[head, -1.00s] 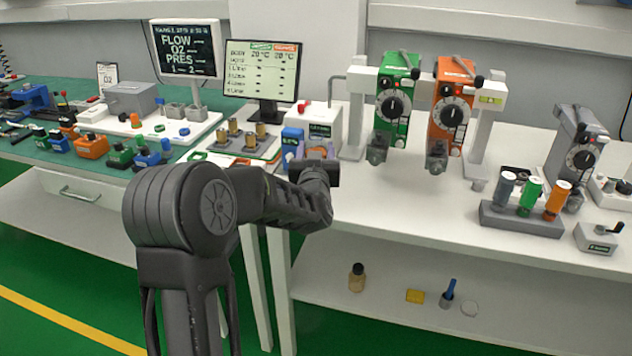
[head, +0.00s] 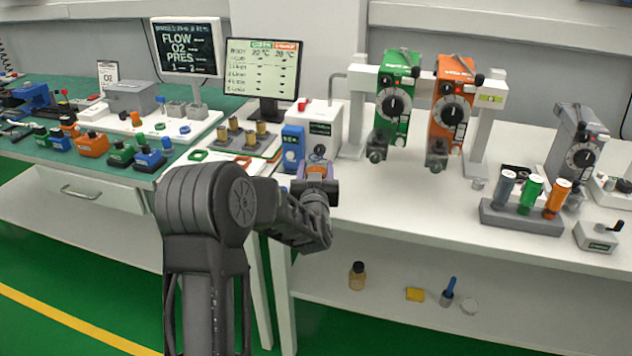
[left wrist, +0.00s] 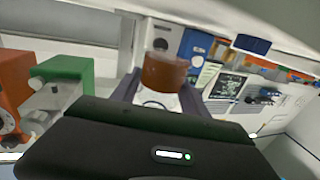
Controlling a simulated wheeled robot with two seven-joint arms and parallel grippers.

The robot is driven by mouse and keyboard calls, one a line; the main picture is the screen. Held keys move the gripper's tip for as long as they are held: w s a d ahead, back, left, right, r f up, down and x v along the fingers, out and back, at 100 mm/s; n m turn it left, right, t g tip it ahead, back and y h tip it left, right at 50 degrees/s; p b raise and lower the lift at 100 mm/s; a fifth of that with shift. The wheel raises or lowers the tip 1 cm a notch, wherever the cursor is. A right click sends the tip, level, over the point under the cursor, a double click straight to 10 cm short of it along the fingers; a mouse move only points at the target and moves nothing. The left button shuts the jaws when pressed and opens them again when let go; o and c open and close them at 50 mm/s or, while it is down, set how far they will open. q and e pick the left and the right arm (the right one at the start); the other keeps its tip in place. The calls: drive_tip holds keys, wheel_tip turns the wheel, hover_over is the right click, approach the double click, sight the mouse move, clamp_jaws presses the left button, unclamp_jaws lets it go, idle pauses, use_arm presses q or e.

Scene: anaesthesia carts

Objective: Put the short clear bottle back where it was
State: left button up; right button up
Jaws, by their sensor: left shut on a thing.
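My left gripper (head: 316,172) is above the front left part of the right bench, in front of a white box-shaped device. It is shut on a small bottle with amber-brown contents, which shows between the fingers in the left wrist view (left wrist: 163,74). In the head view, a dark round top shows just above the gripper and the gripper hides most of the bottle. I cannot tell whether the bottle touches the bench. A similar amber bottle (head: 357,276) with a black cap stands on the lower shelf. My right gripper is not in view.
The white device (head: 322,128) and a blue box (head: 293,147) stand close behind the gripper. Green (head: 396,103) and orange (head: 451,108) vaporizers hang to the right. A grey rack (head: 520,218) holds coloured bottles. The bench front between gripper and rack is clear.

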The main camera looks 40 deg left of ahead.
use_arm(q)
drive_tip(key=shift+f, duration=1.85)
drive_tip(key=shift+f, duration=0.1)
drive_tip(key=shift+f, duration=0.15)
drive_tip(key=o, duration=1.6)
drive_tip(key=shift+c, duration=0.2)
drive_tip(key=shift+r, duration=0.25)
drive_tip(key=b+v, duration=0.1)
drive_tip(key=v, duration=1.1)
